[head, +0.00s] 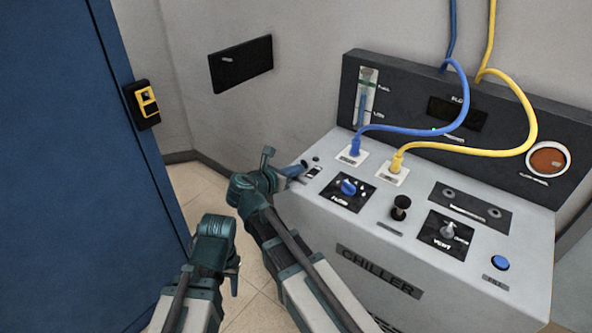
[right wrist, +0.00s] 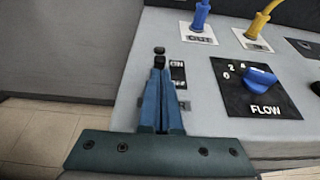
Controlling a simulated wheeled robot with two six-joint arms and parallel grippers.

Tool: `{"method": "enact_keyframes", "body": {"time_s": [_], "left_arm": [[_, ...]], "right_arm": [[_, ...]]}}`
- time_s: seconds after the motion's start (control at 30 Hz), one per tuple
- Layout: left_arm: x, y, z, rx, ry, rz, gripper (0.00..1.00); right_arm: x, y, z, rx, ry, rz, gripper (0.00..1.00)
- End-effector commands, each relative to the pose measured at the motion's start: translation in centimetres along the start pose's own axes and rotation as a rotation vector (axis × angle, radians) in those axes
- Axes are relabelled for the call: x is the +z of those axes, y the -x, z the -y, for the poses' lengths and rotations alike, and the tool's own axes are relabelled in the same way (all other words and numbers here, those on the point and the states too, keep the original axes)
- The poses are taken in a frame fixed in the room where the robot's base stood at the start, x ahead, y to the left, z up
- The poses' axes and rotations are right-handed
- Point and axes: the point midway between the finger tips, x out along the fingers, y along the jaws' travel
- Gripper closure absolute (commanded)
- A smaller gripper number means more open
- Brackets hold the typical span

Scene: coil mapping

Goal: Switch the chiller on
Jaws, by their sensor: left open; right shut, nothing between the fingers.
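The chiller (head: 390,255) is a light grey cabinet with a sloping top panel. Its small black power switch (head: 304,163) is at the panel's left end; it also shows in the right wrist view (right wrist: 160,62), beside a black ON label (right wrist: 177,68). My right gripper (head: 301,167) is shut and empty. In the right wrist view its blue fingertips (right wrist: 159,74) are right at the switch and partly cover it; I cannot tell whether they touch. My left gripper (head: 234,277) is open, low and left of the chiller; its fingers are hardly visible.
A blue FLOW knob (head: 348,187), a black knob (head: 400,206), a VENT knob (head: 447,230) and a blue button (head: 501,262) stand on the panel. Blue (head: 410,130) and yellow (head: 480,153) hoses arch over it. A blue cabinet (head: 55,150) is left; floor shows between.

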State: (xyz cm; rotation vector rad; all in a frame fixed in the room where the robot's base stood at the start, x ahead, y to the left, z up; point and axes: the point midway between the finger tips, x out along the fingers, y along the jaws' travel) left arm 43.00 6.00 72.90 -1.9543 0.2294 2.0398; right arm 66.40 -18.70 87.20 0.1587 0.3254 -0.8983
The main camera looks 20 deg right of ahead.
Motion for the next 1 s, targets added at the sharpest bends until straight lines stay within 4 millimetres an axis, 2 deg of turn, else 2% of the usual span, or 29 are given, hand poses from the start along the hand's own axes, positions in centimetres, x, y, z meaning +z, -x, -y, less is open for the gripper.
{"method": "enact_keyframes", "body": {"time_s": [0.2, 0.67, 0.87, 1.0], "left_arm": [[0.1, 1.4, 0.1, 0.0, 0.0, 0.0, 0.54], [0.2, 3.3, 0.3, 0.0, 0.0, 0.0, 0.54], [0.3, 5.6, 0.5, 0.0, 0.0, 0.0, 0.54], [0.5, 8.2, 0.8, 0.0, 0.001, 0.0, 0.54]], "right_arm": [[0.7, 0.0, 0.0, -0.002, -0.001, -0.038, 1.0], [1.0, -0.2, 0.0, -0.002, 0.0, -0.118, 1.0], [1.9, -0.3, 0.0, -0.003, -0.001, -0.2, 1.0], [2.8, -0.5, 0.0, -0.005, -0.002, -0.298, 1.0]]}}
